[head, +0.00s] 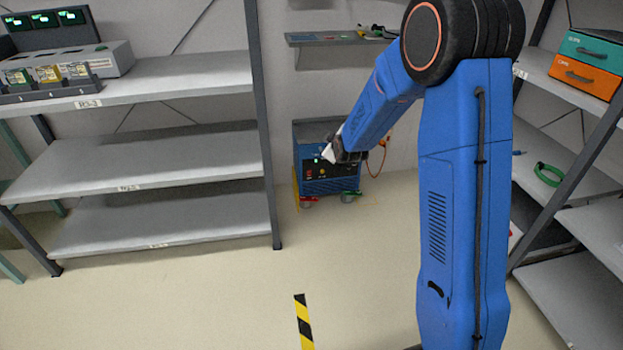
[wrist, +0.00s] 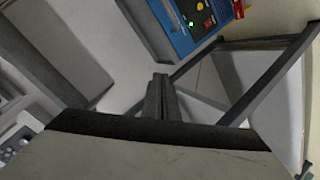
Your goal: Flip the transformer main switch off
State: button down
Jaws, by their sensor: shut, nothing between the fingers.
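The transformer, a blue box with a dark control panel, (head: 325,187) stands on the floor against the back wall in the head view. A small green light shows on its panel, with red and yellow spots beside it. In the wrist view, the transformer (wrist: 153,27) is at the top, tilted and cut off by the frame edge. I cannot tell which part of the panel is the main switch. My gripper (wrist: 160,82) is shut and empty. In the head view, my gripper (head: 332,153) overlaps the panel's upper right and hides part of it. Contact cannot be seen.
A grey shelf rack (head: 165,88) stands left and another (head: 585,190) right. A small wall shelf (head: 318,40) hangs above the transformer. An orange cable (head: 381,160) runs down at its right. The floor in front is clear, with a yellow-black strip (head: 304,322).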

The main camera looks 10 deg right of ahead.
jog(key=w+a+f+n+t, duration=0.1)
jog(key=w+f+n+t, duration=0.1)
jog(key=w+f, duration=0.6)
notch_tip(320, 180, down, 27)
jog(key=a+n+t, duration=0.1)
jog(key=n+t, duration=0.3)
jog(key=n, duration=0.1)
jog(key=shift+s+a+f+n, duration=0.15)
jog(key=shift+s+a+n, duration=0.2)
jog(key=shift+s+n, duration=0.1)
